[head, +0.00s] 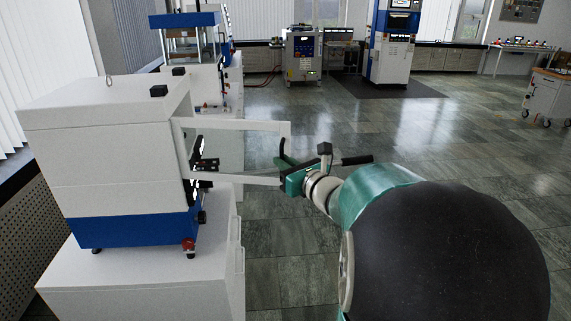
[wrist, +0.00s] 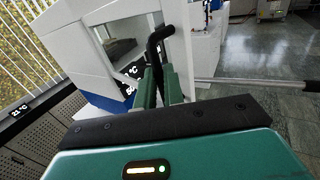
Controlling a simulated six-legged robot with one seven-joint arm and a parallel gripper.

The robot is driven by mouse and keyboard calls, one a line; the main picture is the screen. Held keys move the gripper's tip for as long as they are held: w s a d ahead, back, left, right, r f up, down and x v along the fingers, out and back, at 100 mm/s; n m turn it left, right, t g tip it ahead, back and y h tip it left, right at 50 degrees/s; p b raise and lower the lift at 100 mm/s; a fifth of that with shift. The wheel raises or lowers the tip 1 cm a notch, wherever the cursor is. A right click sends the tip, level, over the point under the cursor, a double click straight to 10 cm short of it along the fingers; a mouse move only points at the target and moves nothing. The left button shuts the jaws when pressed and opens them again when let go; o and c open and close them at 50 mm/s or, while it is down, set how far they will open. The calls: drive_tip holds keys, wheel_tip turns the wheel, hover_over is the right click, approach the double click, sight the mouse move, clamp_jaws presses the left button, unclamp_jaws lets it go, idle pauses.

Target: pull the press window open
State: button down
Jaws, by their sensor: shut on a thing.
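The press (head: 110,145) is a white box with a blue base, on a white cabinet at the left of the head view. Its window (head: 235,125) is a white frame that stands swung out from the press's right side. The window also shows in the wrist view (wrist: 92,62). A black curved handle (wrist: 158,36) is on the window's free edge. My gripper (head: 287,163) is at that edge, with its green fingers (wrist: 160,84) shut on the handle. The fingers hide the handle's lower part.
The white cabinet (head: 150,285) stands under the press. Another press (head: 190,50) with a blue top stands behind it. Lab machines (head: 303,55) line the far wall. The tiled floor (head: 400,140) to the right is clear. Blinds (head: 50,55) are at the left.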

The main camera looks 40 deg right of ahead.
drive_tip(key=shift+w+a+r, duration=0.1)
drive_tip(key=shift+w+a, duration=0.1)
drive_tip(key=shift+a, duration=0.45)
drive_tip(key=shift+w+d, duration=0.1)
drive_tip(key=c, duration=1.5)
unclamp_jaws()
drive_tip(key=shift+w, duration=0.1)
drive_tip(key=s, duration=1.4)
drive_tip(key=shift+s+d, duration=0.15)
drive_tip(key=shift+s, duration=0.05)
